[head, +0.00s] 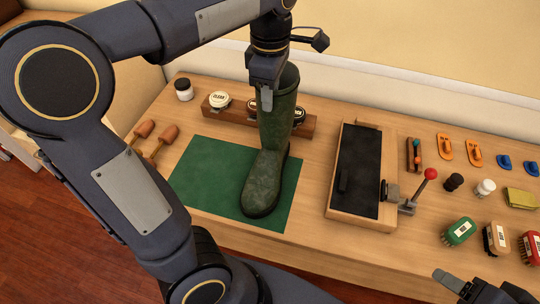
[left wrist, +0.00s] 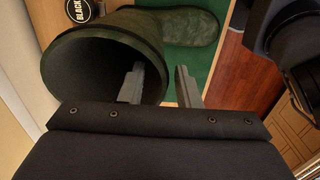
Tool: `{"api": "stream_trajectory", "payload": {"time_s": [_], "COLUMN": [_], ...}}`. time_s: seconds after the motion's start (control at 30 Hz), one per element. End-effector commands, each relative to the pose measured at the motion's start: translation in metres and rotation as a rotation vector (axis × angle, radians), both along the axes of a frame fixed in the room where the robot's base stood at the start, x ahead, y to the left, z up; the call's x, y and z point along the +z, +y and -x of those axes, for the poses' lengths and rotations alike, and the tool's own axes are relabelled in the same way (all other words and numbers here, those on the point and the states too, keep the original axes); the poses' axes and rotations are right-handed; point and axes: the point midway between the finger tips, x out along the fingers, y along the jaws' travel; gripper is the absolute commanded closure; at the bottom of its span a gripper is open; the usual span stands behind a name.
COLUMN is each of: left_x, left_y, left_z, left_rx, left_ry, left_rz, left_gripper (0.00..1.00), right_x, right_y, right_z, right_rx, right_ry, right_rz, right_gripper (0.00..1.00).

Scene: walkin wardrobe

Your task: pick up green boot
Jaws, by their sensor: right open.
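The green boot (head: 270,150) stands upright on a green mat (head: 205,170), its toe toward the table's front edge. My left gripper (head: 265,95) is at the top of the boot shaft. In the left wrist view, the boot (left wrist: 100,50) shows its open top. There my left gripper (left wrist: 160,68) has one finger inside the opening and the other outside, with the rim between them. A gap shows between the fingers, so it is open. My right gripper (head: 485,288) is open at the lower right, far from the boot.
A wooden rack (head: 302,127) with round tins stands behind the boot. A white jar (head: 184,90) and wooden shoe trees (head: 160,142) are to the left. A black-topped wooden tray (head: 358,172) lies to the right, beside a red-knobbed lever (head: 418,190). Brushes (head: 459,231) lie farther right.

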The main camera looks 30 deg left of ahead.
Motion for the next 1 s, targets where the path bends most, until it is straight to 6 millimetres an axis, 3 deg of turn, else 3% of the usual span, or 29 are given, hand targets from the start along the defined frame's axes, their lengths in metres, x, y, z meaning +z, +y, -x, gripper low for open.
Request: {"api": "stream_trajectory", "payload": {"time_s": [0.27,0.5,1.0], "left_x": [-0.0035,-0.0032,-0.0031], "left_y": [0.0001,0.0001,0.0000], "left_z": [0.0001,0.0001,0.0003], "left_rx": [0.000,0.000,0.000], "left_ry": [0.000,0.000,0.001], "left_rz": [0.001,0.001,0.001], "left_gripper": [0.70,1.00,1.00], "right_x": [-0.0002,-0.0002,-0.0002], "right_y": [0.0000,0.0000,0.0000], "right_z": [0.0000,0.0000,0.0000], "right_rx": [0.000,0.000,0.000], "right_ry": [0.000,0.000,0.000], "right_rz": [0.000,0.000,0.000], "right_gripper": [0.39,0.39,0.39]}}
